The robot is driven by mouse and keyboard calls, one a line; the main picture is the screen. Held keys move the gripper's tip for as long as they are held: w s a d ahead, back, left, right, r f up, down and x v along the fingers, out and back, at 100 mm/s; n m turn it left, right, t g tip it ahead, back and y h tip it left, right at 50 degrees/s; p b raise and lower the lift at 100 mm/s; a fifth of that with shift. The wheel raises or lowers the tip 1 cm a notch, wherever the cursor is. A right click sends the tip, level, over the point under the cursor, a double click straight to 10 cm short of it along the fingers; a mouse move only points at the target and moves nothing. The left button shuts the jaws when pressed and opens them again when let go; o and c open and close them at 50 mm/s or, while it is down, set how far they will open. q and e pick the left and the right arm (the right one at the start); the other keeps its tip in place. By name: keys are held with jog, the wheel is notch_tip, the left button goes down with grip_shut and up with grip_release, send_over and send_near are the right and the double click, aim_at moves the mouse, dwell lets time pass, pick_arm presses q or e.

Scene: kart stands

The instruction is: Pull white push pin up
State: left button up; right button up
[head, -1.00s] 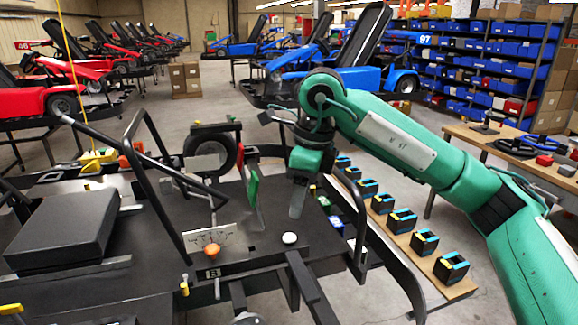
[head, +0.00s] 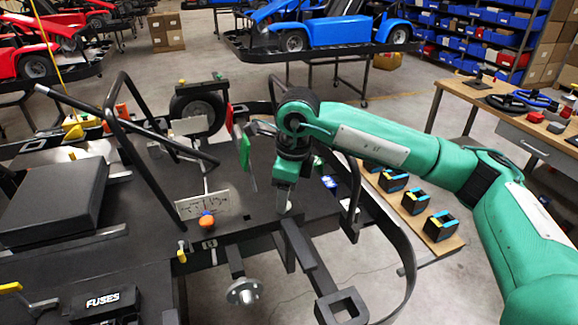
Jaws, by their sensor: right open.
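My right gripper (head: 284,202) points down at the kart's black floor plate, at the place of the white push pin (head: 285,210). Only a pale bit of the pin shows at the fingertips; the rest is hidden by the gripper. The gripper is open. I cannot tell whether the fingers touch the pin. An orange push pin (head: 207,219) stands to the left, in front of a small marked plate (head: 202,204). My left gripper is not in view.
Black frame tubes (head: 130,130) rise left of my gripper. A green pedal (head: 246,160) and a red one stand close behind it. A curved black bumper bar (head: 400,235) is at the right. A table with tools (head: 480,85) is at the far right.

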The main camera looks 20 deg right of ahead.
jog(key=shift+a+f, duration=0.1)
jog(key=shift+f, duration=0.75)
jog(key=shift+w+f, duration=0.1)
jog(key=shift+f, duration=0.25)
jog(key=c, duration=1)
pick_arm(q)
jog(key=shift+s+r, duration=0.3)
pick_arm(e)
jog(key=shift+r, duration=0.1)
pick_arm(q)
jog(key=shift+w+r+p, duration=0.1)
jog(key=shift+p, duration=0.2)
pick_arm(e)
jog(key=shift+r, duration=0.5)
jog(key=o, duration=1)
